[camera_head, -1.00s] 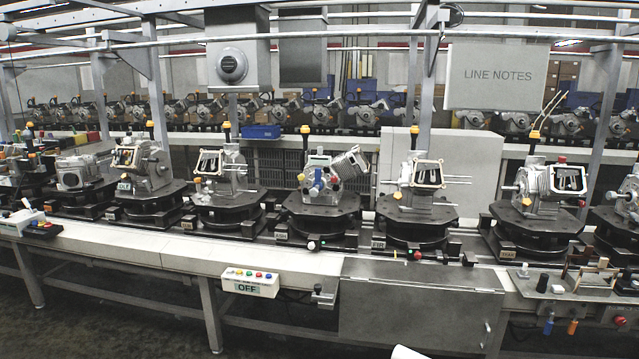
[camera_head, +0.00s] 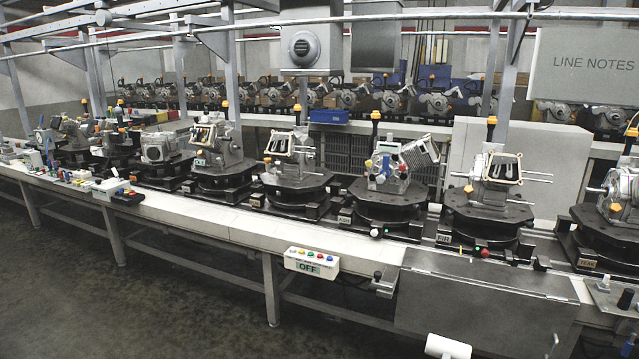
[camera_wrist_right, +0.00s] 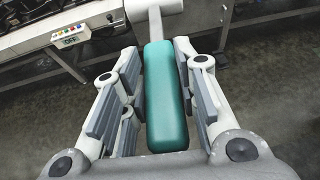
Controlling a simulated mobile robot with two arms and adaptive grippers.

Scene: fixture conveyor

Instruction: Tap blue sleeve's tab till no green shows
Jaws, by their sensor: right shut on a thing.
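My right gripper (camera_wrist_right: 158,68) is shut on the teal handle (camera_wrist_right: 164,105) of a mallet-like tool. Its pale head shows at the top of the right wrist view, and a white cylinder at the bottom of the head view (camera_head: 447,346) appears to be the same head, well in front of the line. A machine unit with small coloured parts (camera_head: 400,165) stands on a round black fixture in mid-line. A blue part (camera_head: 386,162) shows among red, yellow and green ones. It is too small to make out a tab or any green at it. My left gripper is out of view.
The pale conveyor edge crosses the view, with a control box reading OFF (camera_head: 312,262) on its front. A grey cabinet (camera_head: 487,300) juts out at right. Other units stand on both sides, and small items crowd the far left. The floor (camera_head: 150,310) at left front is clear.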

